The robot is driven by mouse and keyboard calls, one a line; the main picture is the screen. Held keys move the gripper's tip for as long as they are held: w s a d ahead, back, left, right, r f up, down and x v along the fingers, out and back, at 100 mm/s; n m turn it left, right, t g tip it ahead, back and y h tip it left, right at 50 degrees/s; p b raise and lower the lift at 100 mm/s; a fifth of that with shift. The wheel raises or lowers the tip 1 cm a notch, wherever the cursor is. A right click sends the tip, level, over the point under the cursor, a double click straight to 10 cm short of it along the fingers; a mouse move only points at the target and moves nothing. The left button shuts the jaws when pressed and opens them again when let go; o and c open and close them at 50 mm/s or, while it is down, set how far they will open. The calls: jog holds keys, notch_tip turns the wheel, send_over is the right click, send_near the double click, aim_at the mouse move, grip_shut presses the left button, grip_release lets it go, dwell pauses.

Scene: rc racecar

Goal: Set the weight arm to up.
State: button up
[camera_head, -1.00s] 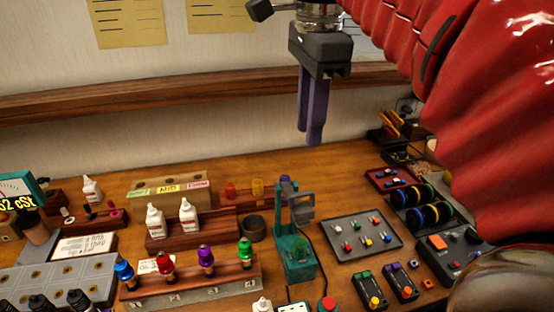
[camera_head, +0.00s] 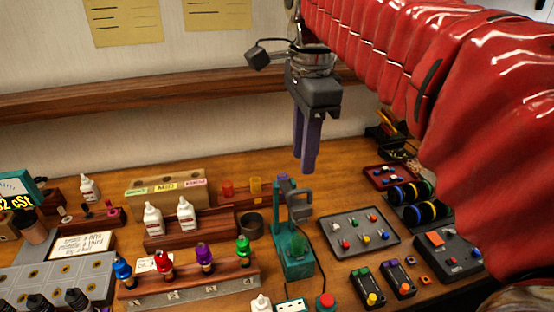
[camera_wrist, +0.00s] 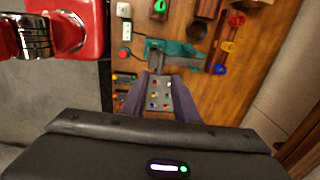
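A teal device (camera_head: 293,262) stands on the bench near the middle, with an upright post. A grey arm (camera_head: 300,205), which looks like the weight arm, sticks out to the right from near the post's top; I cannot tell its exact set position. The device also shows in the wrist view (camera_wrist: 180,47), with the grey arm (camera_wrist: 172,61) on its near side. My gripper (camera_head: 305,166) points down, above and just beyond the device in the head view, not touching it. Its purple fingers are apart and empty in the wrist view (camera_wrist: 161,80).
A grey tray (camera_head: 336,247) of small coloured parts lies to the right. A wooden rack (camera_head: 185,287) with coloured-top droppers stands to the left. A dark cup (camera_head: 250,226) and a red button (camera_head: 326,301) sit close by. A wooden shelf (camera_head: 150,101) runs along the wall.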

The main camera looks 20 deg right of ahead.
jog(key=f, duration=0.7)
jog(key=shift+w+f, duration=0.2)
jog(key=shift+w, duration=0.05)
jog(key=shift+c, duration=0.4)
grip_shut()
